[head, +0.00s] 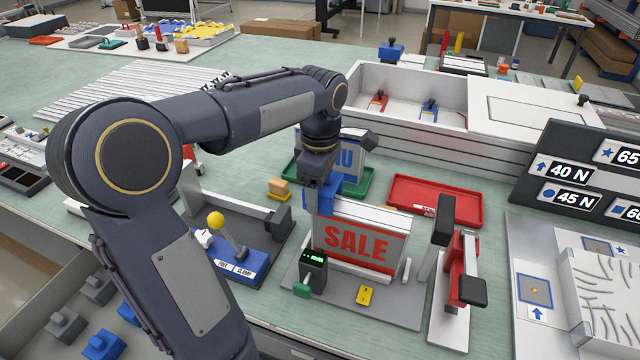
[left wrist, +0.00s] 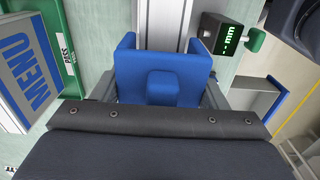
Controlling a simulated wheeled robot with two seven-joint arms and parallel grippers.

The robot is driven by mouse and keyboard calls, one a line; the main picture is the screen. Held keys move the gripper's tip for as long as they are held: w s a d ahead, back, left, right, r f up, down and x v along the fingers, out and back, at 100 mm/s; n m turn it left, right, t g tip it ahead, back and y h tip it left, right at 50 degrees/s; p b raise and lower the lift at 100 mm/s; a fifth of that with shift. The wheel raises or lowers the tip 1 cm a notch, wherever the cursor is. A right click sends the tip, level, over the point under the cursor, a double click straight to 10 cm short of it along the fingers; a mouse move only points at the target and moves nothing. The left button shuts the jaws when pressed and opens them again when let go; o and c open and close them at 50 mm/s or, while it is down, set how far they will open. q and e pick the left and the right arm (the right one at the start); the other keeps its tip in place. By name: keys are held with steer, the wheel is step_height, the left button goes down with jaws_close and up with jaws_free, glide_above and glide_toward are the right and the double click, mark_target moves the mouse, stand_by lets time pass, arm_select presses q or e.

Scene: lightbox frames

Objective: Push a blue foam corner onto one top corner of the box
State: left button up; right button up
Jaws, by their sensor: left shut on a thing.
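My left gripper (head: 320,182) reaches down over the upper left corner of the upright SALE box (head: 385,247), a thin box with a grey and red face and a white top rail. It is shut on a blue foam corner (head: 325,203). In the left wrist view the blue foam corner (left wrist: 162,68), with a raised block in its middle, sits between the fingers and overlaps the end of the white rail (left wrist: 166,18). I cannot tell how fully it is seated. Another blue foam corner (head: 104,345) lies in the open drawer at lower left. My right gripper is not in view.
A gauge with a green display (head: 314,268) stands before the box's left end. A red clamp stand (head: 460,270) is at its right. A yellow-knobbed clamp (head: 216,220) is at left. A green tray (head: 360,183) with a MENU sign and a red tray (head: 435,200) lie behind.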

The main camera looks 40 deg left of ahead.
mark_target(320, 204)
arm_select(q)
steer(key=shift+f+b, duration=1.3)
steer(key=shift+f, duration=0.8)
steer(key=shift+f, duration=0.2)
steer(key=o, duration=1)
step_height(320, 204, up, 8)
steer(key=shift+f, duration=0.1)
